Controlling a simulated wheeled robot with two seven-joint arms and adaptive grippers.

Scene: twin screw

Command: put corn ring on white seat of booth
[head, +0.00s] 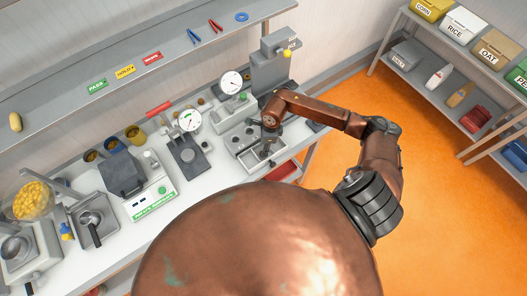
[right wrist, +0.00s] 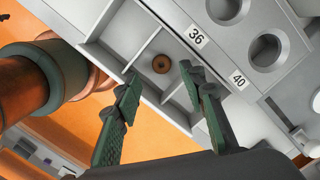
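A small brown ring (right wrist: 162,64) lies in one compartment of a light grey divided tray (right wrist: 120,38) in the right wrist view; I cannot read any mark on it. My right gripper (right wrist: 160,76) is open, its two green-padded fingers apart above the tray, with the ring beyond and roughly between the fingertips. In the head view my right gripper (head: 268,145) points down over the tray area on the bench, and the ring cannot be made out. I cannot clearly pick out the booth or its white seat. My left gripper is not in view.
Holes labelled 36 and 40 (right wrist: 239,80) adjoin the tray. Dial gauges (head: 189,120), a white instrument with a dark grey top (head: 150,200) and a bowl of yellow kernels (head: 33,199) crowd the bench. A shelf of grain bins (head: 462,27) stands at right. The orange floor is clear.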

